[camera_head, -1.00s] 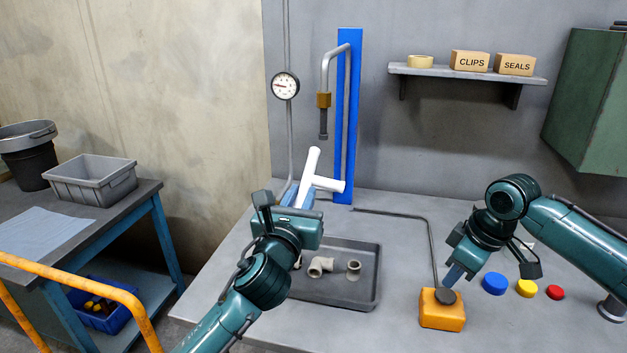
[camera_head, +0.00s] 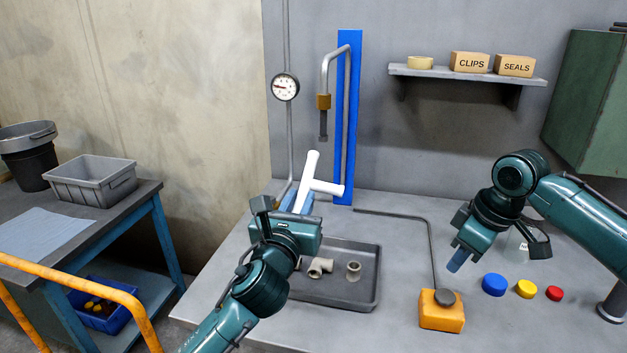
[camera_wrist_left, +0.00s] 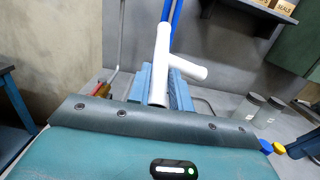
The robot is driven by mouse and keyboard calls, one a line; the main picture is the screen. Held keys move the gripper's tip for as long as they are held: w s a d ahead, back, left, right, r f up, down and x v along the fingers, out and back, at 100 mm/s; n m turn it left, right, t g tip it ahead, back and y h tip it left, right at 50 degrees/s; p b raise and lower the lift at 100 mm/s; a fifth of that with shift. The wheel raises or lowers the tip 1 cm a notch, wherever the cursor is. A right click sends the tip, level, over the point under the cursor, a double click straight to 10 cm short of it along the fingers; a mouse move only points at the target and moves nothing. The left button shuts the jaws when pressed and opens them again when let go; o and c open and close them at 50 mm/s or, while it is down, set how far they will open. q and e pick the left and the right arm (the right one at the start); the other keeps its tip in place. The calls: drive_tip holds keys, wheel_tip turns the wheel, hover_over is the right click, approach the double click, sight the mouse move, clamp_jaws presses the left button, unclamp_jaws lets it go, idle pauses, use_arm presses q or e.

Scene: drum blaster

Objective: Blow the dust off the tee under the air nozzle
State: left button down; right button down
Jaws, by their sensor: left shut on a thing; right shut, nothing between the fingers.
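The tee (camera_head: 316,183) is a clean-looking white pipe fitting, held upright and slightly tilted. My left gripper (camera_head: 298,200) is shut on its lower end; the left wrist view also shows the tee (camera_wrist_left: 163,60) between the blue fingers (camera_wrist_left: 157,85). The air nozzle (camera_head: 323,122) hangs from a bent pipe on a blue post, a little above and to the right of the tee's top. The orange pedal box (camera_head: 440,316) with its dark round button (camera_head: 445,297) sits at the front of the bench. My right gripper (camera_head: 457,262) is shut and empty, above and right of that button, apart from it.
A dark tray (camera_head: 335,296) with several grey-beige fittings (camera_head: 320,267) lies below my left gripper. Blue, yellow and red buttons (camera_head: 526,289) stand at the right. A gauge (camera_head: 285,87) hangs on the wall. A side table with a grey bin (camera_head: 92,182) is at the left.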

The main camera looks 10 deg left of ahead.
use_arm(q)
drive_tip(key=s+p, duration=0.1)
drive_tip(key=s, duration=0.2)
drive_tip(key=shift+s+r, duration=0.1)
drive_tip(key=shift+s, duration=0.25)
drive_tip(key=s+p, duration=0.1)
drive_tip(key=s, duration=0.4)
drive_tip(key=shift+s, duration=0.25)
